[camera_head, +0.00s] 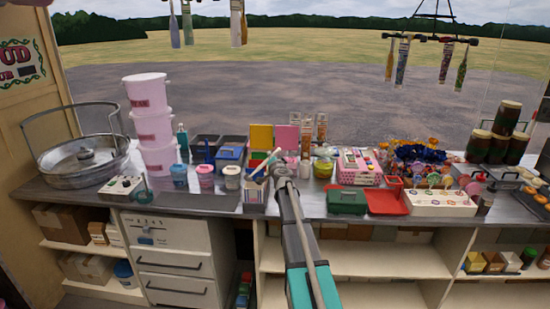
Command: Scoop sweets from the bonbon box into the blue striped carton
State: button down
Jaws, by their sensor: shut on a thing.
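A small white carton with bluish stripes (255,196) stands near the counter's front edge, left of my gripper. Dark and coloured contents show at its top, and a pale stick-like thing (266,160) slants above it. My gripper (281,172) is at the end of my arm, over the counter just right of the carton. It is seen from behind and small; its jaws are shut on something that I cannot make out. A pink box with a patterned front (357,178) stands to the right. I cannot tell whether it is the bonbon box.
Pink tubs (153,128) are stacked at left beside a round metal pan (85,165). Lidded jars (205,182) stand left of the carton. A green box (347,203), red tray (384,203) and white board (440,205) lie at right. Bottles hang overhead. The counter (130,213) is crowded.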

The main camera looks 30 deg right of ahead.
jog(key=a+r+n+p, duration=0.2)
jog(key=r+n, duration=0.1)
jog(key=shift+w+a+r+p, duration=0.25)
jog(key=shift+w+a+p, duration=0.05)
jog(key=shift+a+p, duration=0.1)
jog(key=shift+a+n, duration=0.15)
jog(key=shift+n, duration=0.25)
jog(key=w+a+r+n+p, duration=0.1)
jog(key=a+r+n+p, duration=0.1)
jog(key=a+n, duration=0.3)
jog(key=shift+w+a+n, duration=0.35)
jog(key=shift+w+n, duration=0.05)
jog(key=shift+n, duration=0.1)
jog(key=shift+r, duration=0.1)
